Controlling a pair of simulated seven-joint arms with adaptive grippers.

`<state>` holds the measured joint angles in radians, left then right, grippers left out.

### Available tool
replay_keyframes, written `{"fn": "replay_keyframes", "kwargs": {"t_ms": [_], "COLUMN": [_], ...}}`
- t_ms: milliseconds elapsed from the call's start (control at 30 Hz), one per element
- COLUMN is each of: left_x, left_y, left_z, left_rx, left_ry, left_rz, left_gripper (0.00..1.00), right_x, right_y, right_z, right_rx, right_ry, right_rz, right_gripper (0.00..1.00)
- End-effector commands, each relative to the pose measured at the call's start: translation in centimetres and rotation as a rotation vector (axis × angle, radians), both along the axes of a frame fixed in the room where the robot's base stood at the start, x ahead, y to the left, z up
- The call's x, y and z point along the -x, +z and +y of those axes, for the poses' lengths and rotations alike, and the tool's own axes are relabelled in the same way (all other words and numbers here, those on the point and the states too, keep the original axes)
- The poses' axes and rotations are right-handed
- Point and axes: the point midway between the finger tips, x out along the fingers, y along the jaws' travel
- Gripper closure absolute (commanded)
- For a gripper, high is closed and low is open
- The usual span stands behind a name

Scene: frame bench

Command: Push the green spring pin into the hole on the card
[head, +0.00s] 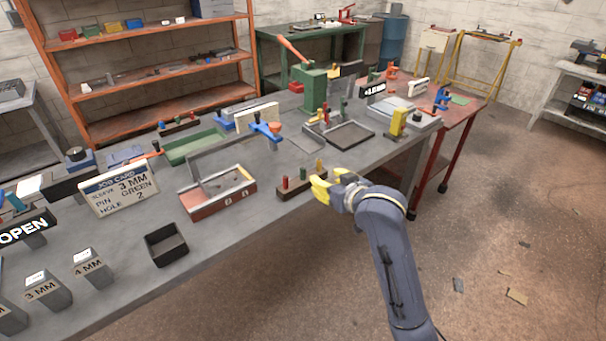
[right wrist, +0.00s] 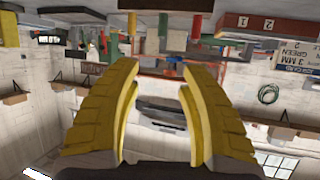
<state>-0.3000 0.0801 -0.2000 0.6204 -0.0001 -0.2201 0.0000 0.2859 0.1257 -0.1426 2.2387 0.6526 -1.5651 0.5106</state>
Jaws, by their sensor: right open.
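The job card (head: 118,188) stands at left on the bench and reads sleeve 3 MM, pin green, hole 2. The green pin (head: 303,173) stands upright between the red pin (head: 285,183) and the yellow pin (head: 319,165) in a dark holder (head: 290,194) at the bench's front edge. My right gripper (head: 321,188) is open and empty beside the holder's yellow end. In the right wrist view, its yellow fingers (right wrist: 161,64) are apart, with the green pin (right wrist: 163,23) beyond them. The red fixture (head: 222,200) bears numbers; its holes are not clear. My left gripper is not in view.
An empty black tray (head: 166,245) and blocks marked 3 MM (head: 45,290) and 4 MM (head: 91,268) stand at front left. A dark shallow tray (head: 345,136) and a yellow-topped device (head: 398,122) lie farther back. Floor is open right of the bench.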

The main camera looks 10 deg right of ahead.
Motion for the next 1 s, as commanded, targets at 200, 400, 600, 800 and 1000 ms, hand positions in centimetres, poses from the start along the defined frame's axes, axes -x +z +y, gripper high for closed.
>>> {"fn": "replay_keyframes", "kwargs": {"t_ms": [200, 400, 600, 800, 1000], "left_x": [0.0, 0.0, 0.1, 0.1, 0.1], "left_y": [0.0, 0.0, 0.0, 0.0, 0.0], "left_z": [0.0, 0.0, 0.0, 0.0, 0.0], "left_rx": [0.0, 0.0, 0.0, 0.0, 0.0], "left_ry": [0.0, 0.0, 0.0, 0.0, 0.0], "left_rz": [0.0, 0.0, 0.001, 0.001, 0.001], "left_gripper": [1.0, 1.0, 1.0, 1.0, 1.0], "right_x": [-3.2, -6.5, -9.0, -10.2, -10.9], "right_y": [-1.4, -2.8, -3.8, -4.4, -4.7], "right_z": [0.8, 1.6, 2.3, 2.6, 2.8], "right_rx": [-0.001, 0.0, -0.001, 0.001, 0.0], "right_ry": [0.001, 0.0, 0.001, 0.001, 0.001], "right_rz": [0.002, 0.002, 0.001, 0.001, 0.0], "right_gripper": [0.58, 0.58, 0.58, 0.58, 0.58]}}
